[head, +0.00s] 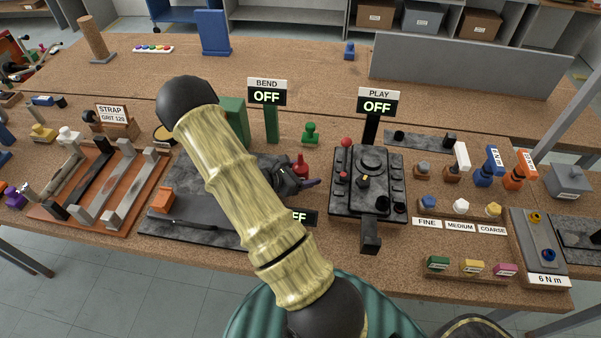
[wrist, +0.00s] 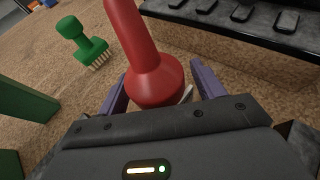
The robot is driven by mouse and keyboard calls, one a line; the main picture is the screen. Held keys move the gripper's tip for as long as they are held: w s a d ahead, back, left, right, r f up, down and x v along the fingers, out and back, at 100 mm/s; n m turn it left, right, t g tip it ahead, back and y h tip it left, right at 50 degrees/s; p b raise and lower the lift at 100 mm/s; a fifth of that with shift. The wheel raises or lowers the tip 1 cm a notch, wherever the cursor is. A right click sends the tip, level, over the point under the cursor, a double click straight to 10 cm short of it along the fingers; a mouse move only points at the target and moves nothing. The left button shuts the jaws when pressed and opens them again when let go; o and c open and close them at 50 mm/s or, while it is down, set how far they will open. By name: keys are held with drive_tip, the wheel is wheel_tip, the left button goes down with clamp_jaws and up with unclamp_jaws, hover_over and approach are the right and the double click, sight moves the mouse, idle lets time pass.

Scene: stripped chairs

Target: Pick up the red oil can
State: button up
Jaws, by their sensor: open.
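The red oil can (wrist: 152,82) shows large in the wrist view, with a wide rounded base and a long narrow spout running up out of the picture. My gripper (wrist: 160,76) is open, with one purple finger on each side of the can's base. I cannot tell whether the fingers touch it. In the head view the red oil can (head: 300,166) shows just behind my gripper (head: 308,183), left of the black control box. My arm and gripper hide part of the area around it.
A green brush (wrist: 85,45) stands left of the can. The black control box (head: 368,190) is close on the right. A dark machine plate (head: 195,205) lies to the left. The PLAY sign (head: 376,105) and BEND sign (head: 267,95) stand behind.

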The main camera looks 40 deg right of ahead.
drive_tip(key=c, duration=1.3)
wheel_tip(320, 180, up, 10)
drive_tip(key=shift+b, duration=0.35)
